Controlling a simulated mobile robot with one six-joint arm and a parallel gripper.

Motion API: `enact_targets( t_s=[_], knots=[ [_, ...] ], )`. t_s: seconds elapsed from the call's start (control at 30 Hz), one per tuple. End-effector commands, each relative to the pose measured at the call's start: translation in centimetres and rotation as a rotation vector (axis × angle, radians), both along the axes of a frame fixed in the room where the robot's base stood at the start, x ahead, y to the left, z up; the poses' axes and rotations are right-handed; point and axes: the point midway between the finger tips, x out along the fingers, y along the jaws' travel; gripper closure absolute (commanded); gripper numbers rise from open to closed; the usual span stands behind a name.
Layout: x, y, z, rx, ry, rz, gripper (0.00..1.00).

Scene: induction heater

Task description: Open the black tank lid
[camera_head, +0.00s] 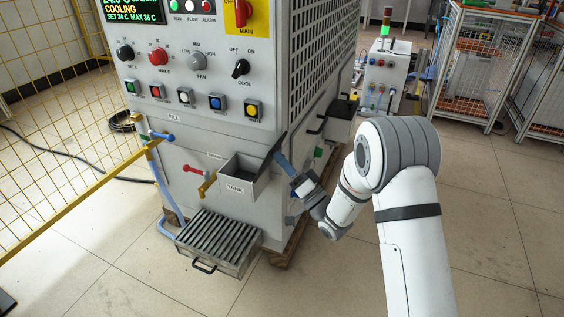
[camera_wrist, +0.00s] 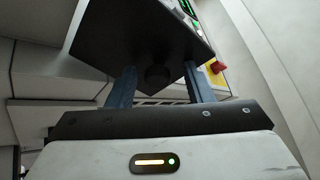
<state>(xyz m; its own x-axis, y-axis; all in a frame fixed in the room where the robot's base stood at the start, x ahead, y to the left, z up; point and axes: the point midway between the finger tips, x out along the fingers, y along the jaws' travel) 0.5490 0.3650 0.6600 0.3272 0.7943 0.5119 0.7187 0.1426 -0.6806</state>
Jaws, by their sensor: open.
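The grey box labelled TANK (camera_head: 240,187) sticks out from the machine's front, and its inside shows. The black tank lid (camera_head: 273,149) stands steeply tilted at the box's right side. In the wrist view the lid (camera_wrist: 135,32) is a large dark plate with a round black knob (camera_wrist: 158,77) on the face toward me. My gripper (camera_head: 284,164) is at the lid's right side, its blue fingers pointing at it. In the wrist view my gripper (camera_wrist: 160,85) is open, with the knob between its fingers. Whether the fingers touch the lid cannot be told.
A slatted grey tray (camera_head: 218,240) with a handle sits low, below the tank. A red-handled tap (camera_head: 197,170) is left of the tank. A second black-topped box (camera_head: 342,108) is on the machine's right side. A yellow fence (camera_head: 65,120) stands at left. Floor in front is clear.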

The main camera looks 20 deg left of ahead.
Motion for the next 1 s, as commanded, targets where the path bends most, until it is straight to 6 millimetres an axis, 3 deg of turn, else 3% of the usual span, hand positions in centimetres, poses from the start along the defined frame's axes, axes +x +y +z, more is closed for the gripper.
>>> enact_targets(
  t_s=[0.23,0.7,1.0],
  knots=[
    [-0.2,-0.6,-0.3,-0.001,0.002,0.001,0.53],
    [-2.4,-5.9,-3.8,-0.001,0.003,0.001,0.53],
    [-2.6,-6.2,-4.0,0.000,0.000,0.002,0.53]
  ],
)
